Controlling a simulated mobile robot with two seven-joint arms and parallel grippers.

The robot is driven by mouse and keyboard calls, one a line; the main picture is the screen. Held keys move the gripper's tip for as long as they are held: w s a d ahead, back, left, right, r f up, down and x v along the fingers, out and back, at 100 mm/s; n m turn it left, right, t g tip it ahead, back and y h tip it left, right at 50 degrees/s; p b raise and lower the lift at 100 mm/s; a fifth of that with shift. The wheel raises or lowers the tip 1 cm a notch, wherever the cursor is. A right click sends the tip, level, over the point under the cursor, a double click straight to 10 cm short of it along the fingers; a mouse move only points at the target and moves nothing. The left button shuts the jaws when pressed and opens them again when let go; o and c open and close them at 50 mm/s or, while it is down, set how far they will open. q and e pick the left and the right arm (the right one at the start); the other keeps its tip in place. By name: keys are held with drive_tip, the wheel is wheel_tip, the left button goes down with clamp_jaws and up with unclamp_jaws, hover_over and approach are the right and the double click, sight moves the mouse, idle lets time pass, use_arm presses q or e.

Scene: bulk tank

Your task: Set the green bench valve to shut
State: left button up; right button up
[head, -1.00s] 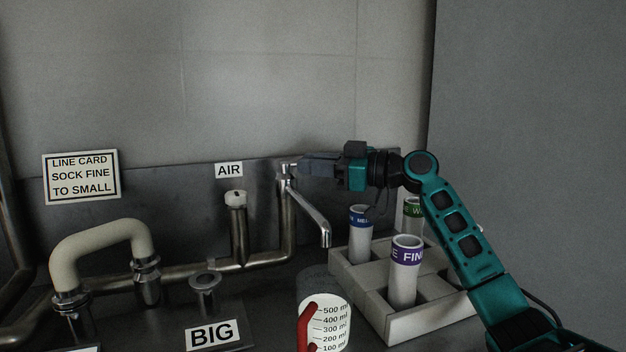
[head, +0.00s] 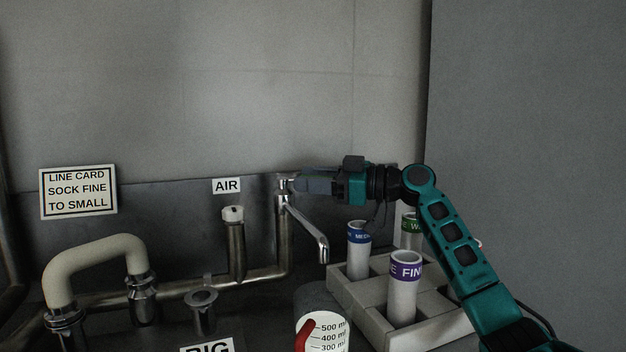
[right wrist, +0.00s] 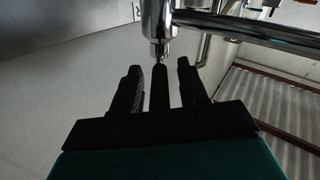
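A metal tap with a long spout (head: 309,232) rises from the bench pipe at the back wall. My right gripper (head: 300,184) is level at the top of this tap, reaching in from the right. In the right wrist view its two dark fingers (right wrist: 158,85) stand apart. A dark bar-like lever (right wrist: 160,92) lies between them, below a shiny metal fitting (right wrist: 158,25), with gaps showing on both sides. The lever looks too dark to tell whether it is green. In the head view the gripper hides most of it. My left gripper is not in view.
A grey rack (head: 372,316) with several labelled tubes stands below my right arm. A measuring jug (head: 331,337) with a red handle is in front. An AIR sign (head: 226,186), a capped pipe (head: 234,243) and a beige bent hose (head: 95,260) are to the left.

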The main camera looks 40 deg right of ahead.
drive_tip(key=v, duration=1.3)
drive_tip(key=shift+a, duration=0.1)
